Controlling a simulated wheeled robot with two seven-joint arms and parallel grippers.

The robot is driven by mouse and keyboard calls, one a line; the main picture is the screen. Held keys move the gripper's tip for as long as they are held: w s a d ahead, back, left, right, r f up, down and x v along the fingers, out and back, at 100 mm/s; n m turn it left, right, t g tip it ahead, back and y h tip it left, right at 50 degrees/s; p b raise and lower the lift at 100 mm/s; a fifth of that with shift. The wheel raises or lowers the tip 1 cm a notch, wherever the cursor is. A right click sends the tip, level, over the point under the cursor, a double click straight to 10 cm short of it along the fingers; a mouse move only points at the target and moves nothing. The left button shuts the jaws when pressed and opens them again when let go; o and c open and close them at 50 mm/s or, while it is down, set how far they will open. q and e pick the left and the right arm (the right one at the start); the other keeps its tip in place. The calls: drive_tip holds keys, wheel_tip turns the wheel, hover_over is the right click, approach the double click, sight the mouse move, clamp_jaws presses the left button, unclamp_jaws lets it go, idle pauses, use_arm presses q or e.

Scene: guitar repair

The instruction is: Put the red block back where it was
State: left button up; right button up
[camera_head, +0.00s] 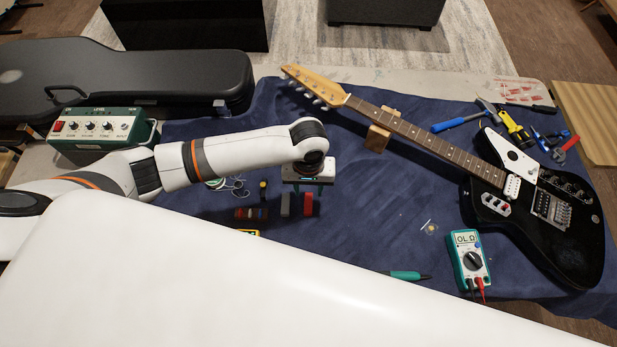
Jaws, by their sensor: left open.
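A small red block (308,203) stands on the dark blue cloth (365,225), left of the middle of the head view. A grey block (285,205) stands just to its left, with a narrow gap between them. My left gripper (306,190) points down over these blocks, open, its dark fingers close to the red block's top. I cannot tell whether a finger touches the block. The hand hides part of the area behind it. My right gripper is not in view.
A dark reddish-brown item (251,213) lies left of the grey block. A black guitar (560,235) rests on the right, its neck on a wooden support (377,138). A multimeter (469,257) and green-handled tool (408,275) lie in front. Cloth right of the gripper is mostly clear.

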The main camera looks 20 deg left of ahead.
use_arm(q)
drive_tip(key=shift+w+r, duration=0.1)
drive_tip(key=shift+r, duration=2.25)
